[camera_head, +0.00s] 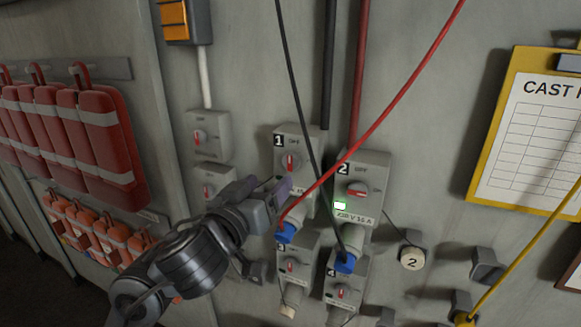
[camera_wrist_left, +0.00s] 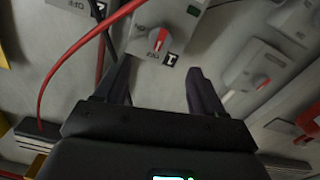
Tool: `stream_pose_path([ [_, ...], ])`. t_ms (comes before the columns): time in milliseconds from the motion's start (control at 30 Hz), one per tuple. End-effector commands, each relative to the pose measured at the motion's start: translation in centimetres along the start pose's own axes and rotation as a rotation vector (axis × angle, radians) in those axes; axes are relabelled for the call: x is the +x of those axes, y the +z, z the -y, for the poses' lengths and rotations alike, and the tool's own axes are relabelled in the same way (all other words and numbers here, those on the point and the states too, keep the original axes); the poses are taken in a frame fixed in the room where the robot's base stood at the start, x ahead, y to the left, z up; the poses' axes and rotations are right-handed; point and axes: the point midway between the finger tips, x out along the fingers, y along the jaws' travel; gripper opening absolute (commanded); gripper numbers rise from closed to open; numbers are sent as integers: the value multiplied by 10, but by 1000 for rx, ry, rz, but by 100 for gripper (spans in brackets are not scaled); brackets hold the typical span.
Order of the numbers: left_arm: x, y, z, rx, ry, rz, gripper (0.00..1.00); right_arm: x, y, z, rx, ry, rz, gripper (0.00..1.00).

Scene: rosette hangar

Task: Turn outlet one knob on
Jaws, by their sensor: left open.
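Outlet one (camera_head: 297,148) is a grey wall box marked 1. Its red-and-white knob (camera_head: 290,161) stands upright, toward the OFF mark. In the left wrist view the box appears upside down, with the knob (camera_wrist_left: 158,38) above the number label. My left gripper (camera_head: 280,188) is just below and left of the knob in the head view, in front of the box's lower part. In the left wrist view its two fingers (camera_wrist_left: 157,78) are spread and empty, apart from the knob. My right gripper is not in view.
Outlet two (camera_head: 371,172) is at right, its knob (camera_head: 357,190) turned sideways and a green light lit. A red cable (camera_head: 375,120) and a black cable (camera_head: 300,95) cross before the outlets. More outlets sit below. Red bags (camera_head: 65,130) hang at left; a yellow clipboard (camera_head: 497,125) hangs at right.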

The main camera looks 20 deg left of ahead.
Motion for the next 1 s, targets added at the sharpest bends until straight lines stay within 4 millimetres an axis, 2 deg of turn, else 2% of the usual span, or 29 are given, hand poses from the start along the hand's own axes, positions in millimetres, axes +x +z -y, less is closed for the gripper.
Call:
stream_pose_path([
  [300,48,-1,2,3,-6,-1,69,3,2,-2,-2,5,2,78],
  [600,87,-1,1,0,-3,2,69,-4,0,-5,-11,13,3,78],
  [800,98,0,1,0,-3,1,69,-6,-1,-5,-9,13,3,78],
  [1000,99,1,1,0,-2,0,69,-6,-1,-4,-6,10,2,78],
])
